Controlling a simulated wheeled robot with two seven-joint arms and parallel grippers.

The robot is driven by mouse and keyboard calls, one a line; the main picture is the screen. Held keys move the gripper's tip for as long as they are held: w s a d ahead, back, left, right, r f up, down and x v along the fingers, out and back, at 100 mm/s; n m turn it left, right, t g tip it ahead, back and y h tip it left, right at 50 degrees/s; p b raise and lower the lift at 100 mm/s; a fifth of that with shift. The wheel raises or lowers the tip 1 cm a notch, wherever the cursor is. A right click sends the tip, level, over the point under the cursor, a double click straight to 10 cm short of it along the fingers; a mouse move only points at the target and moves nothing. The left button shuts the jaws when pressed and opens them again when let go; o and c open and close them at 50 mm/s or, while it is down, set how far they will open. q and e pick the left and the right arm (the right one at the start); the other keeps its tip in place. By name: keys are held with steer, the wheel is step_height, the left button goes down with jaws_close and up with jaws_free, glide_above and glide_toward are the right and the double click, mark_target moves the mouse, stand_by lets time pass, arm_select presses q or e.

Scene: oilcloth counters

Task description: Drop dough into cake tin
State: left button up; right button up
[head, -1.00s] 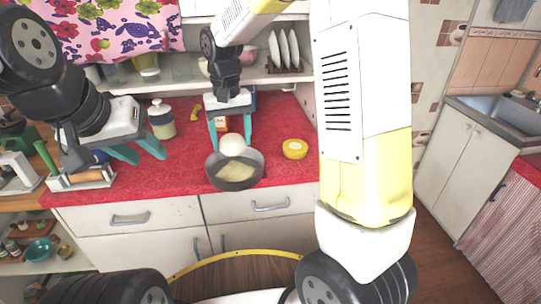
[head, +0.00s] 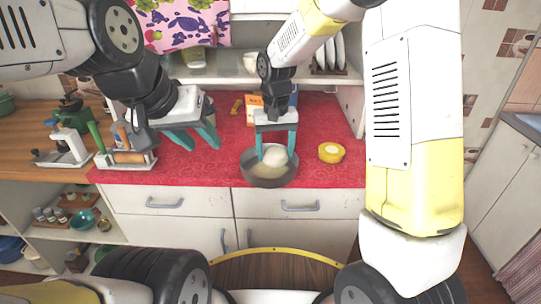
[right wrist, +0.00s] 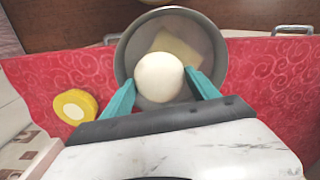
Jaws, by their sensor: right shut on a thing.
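The dough (head: 275,156) is a pale round ball; it also shows in the right wrist view (right wrist: 160,76). My right gripper (head: 276,155) is shut on it, with one teal finger on each side. The cake tin (head: 270,180) is a round grey tin on the red counter near its front edge; in the right wrist view its rim (right wrist: 124,50) surrounds the dough. The dough is over or inside the tin; its exact height is unclear. A flat pale yellow piece (right wrist: 178,45) lies in the tin. My left gripper (head: 204,148) is open and empty, left of the tin.
A yellow round item (head: 331,152) with a pale centre sits right of the tin. An orange box (head: 254,104) stands behind the right gripper. A rolling pin stand (head: 128,158) and a green-handled tool lie at the left. Red counter between them is partly clear.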

steer(key=o, duration=1.6)
steer(key=shift+r, duration=3.9)
steer(key=shift+r, duration=0.1)
steer(key=s+d+r+t, duration=0.2)
steer(key=s+d, duration=0.2)
steer(key=s, duration=0.2)
steer(key=s+d+r+t+y, duration=0.1)
steer(key=s+d+r+t, duration=0.1)
steer(key=s+d, duration=0.3)
steer(key=s+d+r+m+t+y, duration=0.1)
steer(key=s+d+r, duration=0.3)
steer(key=s, duration=0.5)
steer(key=shift+d+r+t, duration=0.15)
steer(key=shift+d+t, duration=0.45)
